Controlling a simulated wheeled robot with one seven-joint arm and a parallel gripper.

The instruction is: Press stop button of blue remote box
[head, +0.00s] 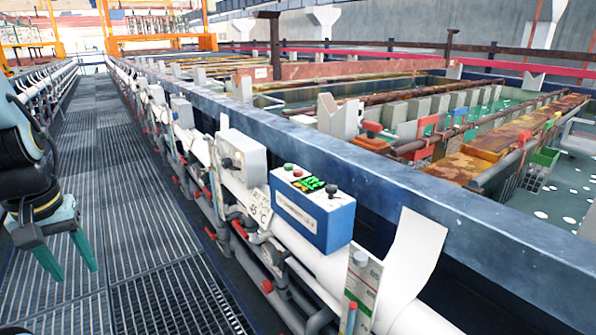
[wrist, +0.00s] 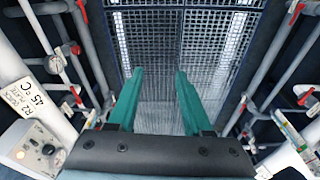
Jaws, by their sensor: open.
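The blue remote box (head: 312,215) sits on the white pipe beside the walkway, right of centre in the head view. Its top carries a red button (head: 297,172), a green button (head: 288,166), a green display and a black knob (head: 331,188). The marking of the stop button is too small to read. My gripper (head: 70,270) is at the left edge of the head view, over the grating, well left of the box. Its two teal fingers point down, apart and empty. They also show in the wrist view (wrist: 158,75), above the grating, where I cannot make out the blue box.
A grey box (head: 240,158) with a knob stands just behind the blue box. A 45 °C sign (head: 260,207) hangs beside it, and a white curved sheet (head: 412,260) stands to the right. Pipes with red handles line the walkway. The grating (head: 130,230) is clear.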

